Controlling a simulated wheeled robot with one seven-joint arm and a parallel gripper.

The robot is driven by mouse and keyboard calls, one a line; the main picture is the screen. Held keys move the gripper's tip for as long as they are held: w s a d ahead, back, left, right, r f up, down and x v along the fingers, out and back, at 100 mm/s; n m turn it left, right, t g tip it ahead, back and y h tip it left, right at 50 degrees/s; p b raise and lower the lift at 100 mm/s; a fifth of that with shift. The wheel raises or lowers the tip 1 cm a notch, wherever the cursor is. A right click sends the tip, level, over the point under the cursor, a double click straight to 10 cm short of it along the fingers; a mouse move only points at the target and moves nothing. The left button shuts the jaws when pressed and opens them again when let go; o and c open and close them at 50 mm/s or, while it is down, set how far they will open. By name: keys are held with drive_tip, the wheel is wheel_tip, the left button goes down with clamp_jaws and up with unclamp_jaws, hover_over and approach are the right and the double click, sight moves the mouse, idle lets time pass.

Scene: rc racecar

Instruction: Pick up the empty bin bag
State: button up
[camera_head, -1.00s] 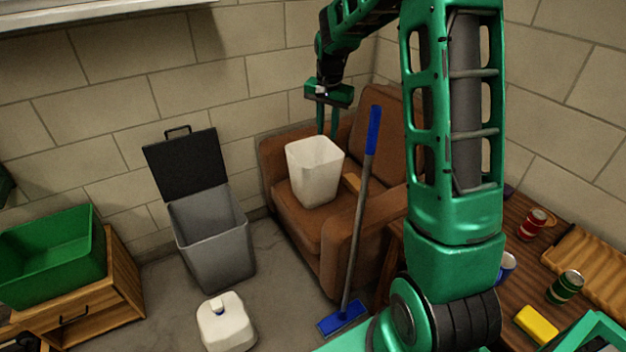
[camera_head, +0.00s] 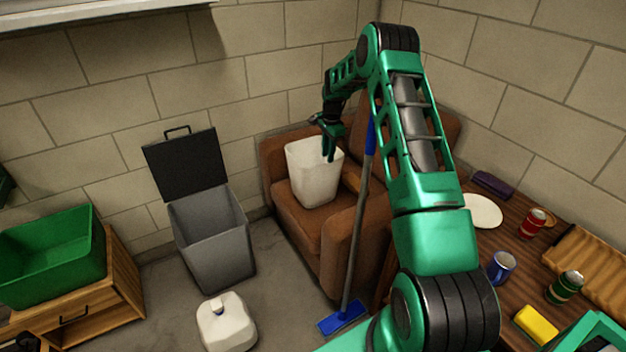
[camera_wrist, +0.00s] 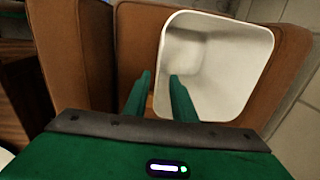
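A white, open-topped, empty container (camera_head: 308,175) stands upright on the seat of the brown armchair; it is the only thing in view that resembles the empty bin bag, and looks stiff like a bin. The wrist view looks down into this white container (camera_wrist: 222,60). My gripper (camera_head: 329,157) is at its right rim. In the wrist view my gripper (camera_wrist: 160,76) is open, with a gap between the fingers. The container's left rim lies between the fingertips there, one finger over the inside and one outside. I cannot tell whether they touch it.
The brown armchair (camera_head: 340,235) surrounds the container, its back behind my gripper. A grey lidded bin (camera_head: 215,245) and white jug (camera_head: 226,322) stand left. A table (camera_head: 520,225) with cans and a mug is right.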

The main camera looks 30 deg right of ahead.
sight(328, 169)
drive_tip(key=f, duration=0.8)
drive_tip(key=shift+w+d+f, duration=0.2)
drive_tip(key=shift+f, duration=0.15)
drive_tip(key=shift+c, duration=0.7)
clamp_jaws()
idle(0.4)
